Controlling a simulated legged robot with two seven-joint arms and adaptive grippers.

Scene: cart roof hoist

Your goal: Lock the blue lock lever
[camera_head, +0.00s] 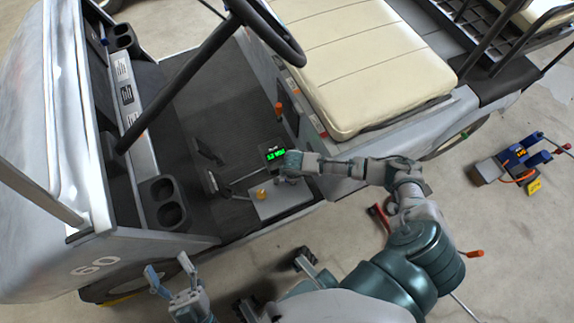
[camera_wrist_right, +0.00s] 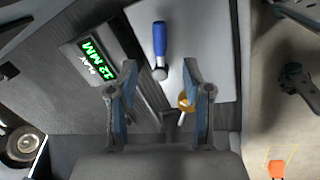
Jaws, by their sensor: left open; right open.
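The blue lock lever (camera_wrist_right: 160,38) stands out from a light grey plate (camera_wrist_right: 205,40) in the right wrist view, its grey base toward the fingers. My right gripper (camera_wrist_right: 159,65) is open and empty, its two fingers reaching toward the lever from below in that view. The lever's base lies between the fingertips in the picture; contact cannot be told. In the head view my right arm reaches over the plate (camera_head: 287,203) on the cart floor, and I cannot make out the lever there. My left gripper (camera_head: 168,270) is open and empty beside the cart, at the lower left.
A small display with green digits (camera_wrist_right: 92,58) and a yellow knob (camera_wrist_right: 185,102) are close to the right fingers. The cart's steering wheel (camera_head: 265,38) and cream seat (camera_head: 365,70) are above. A blue clamp-like device (camera_head: 520,157) lies on the floor at right.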

